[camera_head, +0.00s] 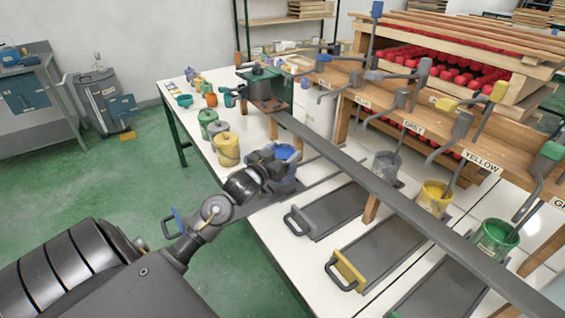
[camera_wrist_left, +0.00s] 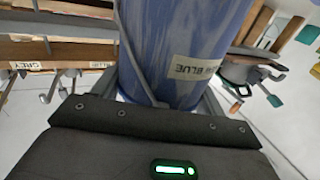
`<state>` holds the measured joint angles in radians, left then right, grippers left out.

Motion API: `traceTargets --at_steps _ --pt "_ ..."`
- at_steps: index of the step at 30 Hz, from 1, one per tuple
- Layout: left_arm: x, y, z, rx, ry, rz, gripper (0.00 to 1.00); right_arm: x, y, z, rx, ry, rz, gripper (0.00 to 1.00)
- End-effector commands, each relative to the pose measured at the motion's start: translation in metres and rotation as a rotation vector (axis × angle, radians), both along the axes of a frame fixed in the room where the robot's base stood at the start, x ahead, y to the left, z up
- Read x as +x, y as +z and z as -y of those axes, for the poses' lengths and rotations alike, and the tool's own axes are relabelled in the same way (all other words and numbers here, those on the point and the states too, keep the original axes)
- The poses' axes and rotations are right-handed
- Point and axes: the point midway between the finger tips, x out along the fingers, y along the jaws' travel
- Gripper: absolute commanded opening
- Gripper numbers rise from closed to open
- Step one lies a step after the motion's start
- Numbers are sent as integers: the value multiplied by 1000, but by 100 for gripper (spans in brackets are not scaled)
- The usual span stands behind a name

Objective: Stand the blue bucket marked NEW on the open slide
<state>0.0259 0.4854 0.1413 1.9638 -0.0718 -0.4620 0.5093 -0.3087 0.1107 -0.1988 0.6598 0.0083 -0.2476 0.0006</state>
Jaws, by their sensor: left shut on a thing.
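My left gripper (camera_head: 266,168) is shut on a blue bucket (camera_head: 287,168), at the near edge of the white table. In the left wrist view the bucket (camera_wrist_left: 165,45) stands between the fingers, blue-streaked, with a pale label (camera_wrist_left: 194,68) upside down. BLUE can be read on it; the other word is unclear. The open slide (camera_head: 250,213) is a dark plate jutting past the table edge, with a blue-marked handle (camera_head: 177,222). The bucket is at its inner end; I cannot tell whether it touches. My right gripper is not in view.
Other slides with handles (camera_head: 319,218) lie to the right. Grey (camera_head: 386,165), yellow (camera_head: 434,196) and green (camera_head: 495,238) buckets stand behind a long dark rail (camera_head: 380,195). Lidded yellow (camera_head: 227,150) and green (camera_head: 207,120) cans stand at the table's left.

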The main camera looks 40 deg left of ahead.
Motion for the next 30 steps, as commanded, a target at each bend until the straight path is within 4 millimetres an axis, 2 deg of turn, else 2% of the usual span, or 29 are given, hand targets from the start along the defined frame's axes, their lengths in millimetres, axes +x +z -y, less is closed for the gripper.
traceTargets --at_steps 8,16,28,29,30 --pt "7 -7 -4 1 0 4 14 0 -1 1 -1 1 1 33" --pt "9 -40 -6 1 1 2 14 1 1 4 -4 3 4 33" --pt "9 -45 -6 1 1 4 14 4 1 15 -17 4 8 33" --pt "9 -46 -6 1 1 1 75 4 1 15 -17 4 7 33" --pt "9 -46 -6 2 1 1 80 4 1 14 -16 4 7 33"
